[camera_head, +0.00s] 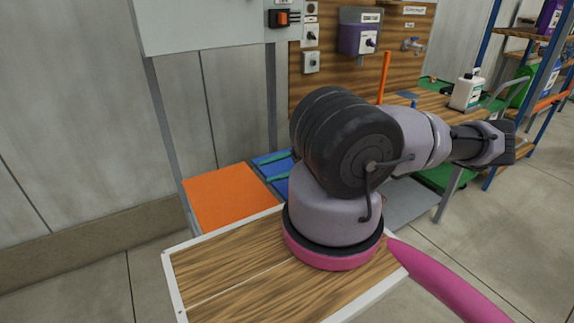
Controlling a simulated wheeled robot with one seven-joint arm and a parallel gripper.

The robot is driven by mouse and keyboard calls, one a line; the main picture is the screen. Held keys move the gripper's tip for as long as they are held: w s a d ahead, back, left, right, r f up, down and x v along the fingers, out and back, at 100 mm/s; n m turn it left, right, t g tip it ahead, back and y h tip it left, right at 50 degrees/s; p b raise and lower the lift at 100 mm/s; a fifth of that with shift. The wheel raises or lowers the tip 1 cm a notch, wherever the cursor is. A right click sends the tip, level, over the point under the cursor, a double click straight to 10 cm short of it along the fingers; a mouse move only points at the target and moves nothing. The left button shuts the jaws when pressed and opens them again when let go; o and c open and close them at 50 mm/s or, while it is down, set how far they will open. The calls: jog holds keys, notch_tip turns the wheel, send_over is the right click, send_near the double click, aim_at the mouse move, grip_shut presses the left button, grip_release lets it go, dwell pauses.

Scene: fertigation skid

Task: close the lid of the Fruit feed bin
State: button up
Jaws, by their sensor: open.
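No label reading Fruit feed is legible, so I cannot tell which thing is the Fruit feed bin. An orange flat-topped panel (230,196) lies low at the left, under the grey cabinet. A blue surface (279,186) lies beside it on the right, largely hidden by my arm. My gripper (263,169) shows as two teal fingers pointing left over the blue surface. The fingers are apart, with nothing seen between them. The rest of my gripper is hidden behind my arm. I cannot tell whether they touch the surface.
A grey cabinet (205,22) on legs stands above the orange panel. A purple-and-grey box (360,32) and switches hang on the wooden board. A bench with a white jug (467,92) stands at right, beside blue-framed shelving. The floor at lower left is clear.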

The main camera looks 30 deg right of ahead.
jog(key=shift+d, duration=2.45)
